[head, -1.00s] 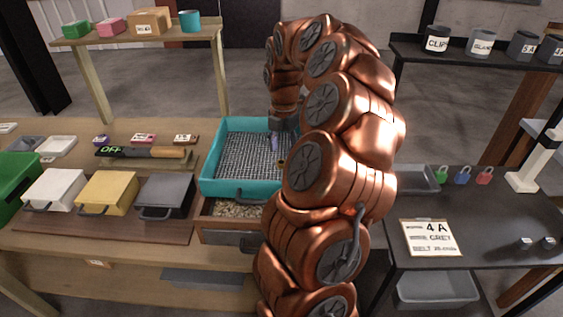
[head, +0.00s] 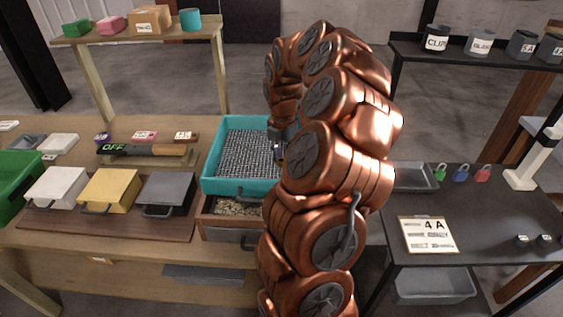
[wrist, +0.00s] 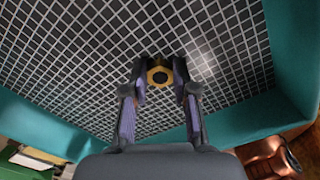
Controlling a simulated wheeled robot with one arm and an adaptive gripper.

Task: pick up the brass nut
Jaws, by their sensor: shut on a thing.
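The brass nut (wrist: 160,77) is a yellow ring with a dark hole, seen in the wrist view between the two fingertips. My gripper (wrist: 159,72) is shut on it, with one finger on each side. Below it is the mesh of the teal sieve tray (wrist: 230,127); I cannot tell whether the nut still touches the mesh. In the head view my gripper (head: 278,153) is at the right part of the teal sieve tray (head: 222,187), and my arm hides the tray's right side. The nut is barely visible there.
A wooden box of gravel (head: 228,208) sits under the tray's front. White (head: 55,187), yellow (head: 108,190) and grey (head: 167,193) lidded boxes stand to the left, with a detector wand (head: 150,150) behind. A dark table (head: 480,220) with a sign and padlocks is on the right.

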